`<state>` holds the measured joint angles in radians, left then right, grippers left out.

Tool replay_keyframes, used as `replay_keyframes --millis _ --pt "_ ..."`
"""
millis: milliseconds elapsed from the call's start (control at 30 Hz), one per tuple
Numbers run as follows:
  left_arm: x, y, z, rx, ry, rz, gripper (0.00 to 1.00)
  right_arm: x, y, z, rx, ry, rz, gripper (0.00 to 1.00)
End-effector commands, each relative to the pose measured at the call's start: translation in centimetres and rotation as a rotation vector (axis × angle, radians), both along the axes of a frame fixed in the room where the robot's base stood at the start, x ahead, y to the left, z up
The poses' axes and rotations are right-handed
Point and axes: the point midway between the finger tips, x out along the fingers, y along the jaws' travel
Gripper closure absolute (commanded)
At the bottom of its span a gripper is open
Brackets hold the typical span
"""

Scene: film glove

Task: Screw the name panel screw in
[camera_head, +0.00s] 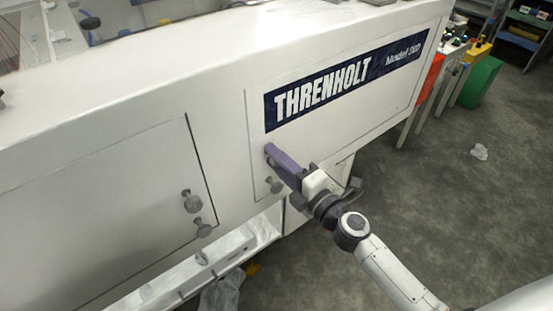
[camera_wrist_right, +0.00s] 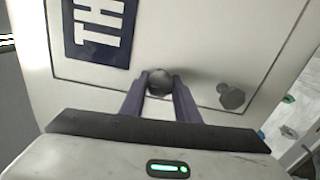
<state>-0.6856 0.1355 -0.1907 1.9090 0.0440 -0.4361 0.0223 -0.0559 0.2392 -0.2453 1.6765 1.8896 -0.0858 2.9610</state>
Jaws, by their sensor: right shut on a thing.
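The name panel (camera_head: 350,105) is a white panel with a dark blue THRENHOLT label (camera_head: 345,78) on the machine's side. My right gripper (camera_head: 270,153) is at the panel's lower left corner. In the right wrist view its two purple fingers (camera_wrist_right: 160,84) are shut on the round grey head of the name panel screw (camera_wrist_right: 160,80). In the head view the fingers mostly hide this screw. A second grey screw (camera_head: 274,185) sticks out just below it, and it also shows right of the fingers in the right wrist view (camera_wrist_right: 231,96). My left gripper is not in view.
Another panel (camera_head: 110,215) at left carries two grey knob screws (camera_head: 191,201). An open white ledge (camera_head: 225,250) runs below, with clear plastic (camera_head: 222,292) under it. A green bin (camera_head: 482,82) and an orange box (camera_head: 431,78) stand at the far right. The grey floor at right is mostly clear.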

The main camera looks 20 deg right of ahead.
Motion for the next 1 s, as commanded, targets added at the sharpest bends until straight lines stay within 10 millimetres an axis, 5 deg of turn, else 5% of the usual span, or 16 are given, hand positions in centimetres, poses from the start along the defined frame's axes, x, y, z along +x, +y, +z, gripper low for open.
replay_keyframes --millis 733,767,800,867,1000 --pt "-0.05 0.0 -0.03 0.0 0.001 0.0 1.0 -0.06 0.06 -0.04 0.092 0.034 0.002 0.94" --pt "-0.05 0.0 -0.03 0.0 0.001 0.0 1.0 -0.06 0.06 -0.05 0.092 0.034 0.002 0.7" --pt "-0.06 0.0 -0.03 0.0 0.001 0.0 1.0 -0.06 0.06 -0.05 0.092 0.034 0.002 0.63" --pt "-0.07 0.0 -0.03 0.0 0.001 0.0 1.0 -0.05 0.05 -0.04 0.091 0.034 0.001 0.53" --pt "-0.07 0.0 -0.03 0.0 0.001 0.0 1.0 -0.04 0.04 -0.01 0.09 0.033 0.001 0.52"
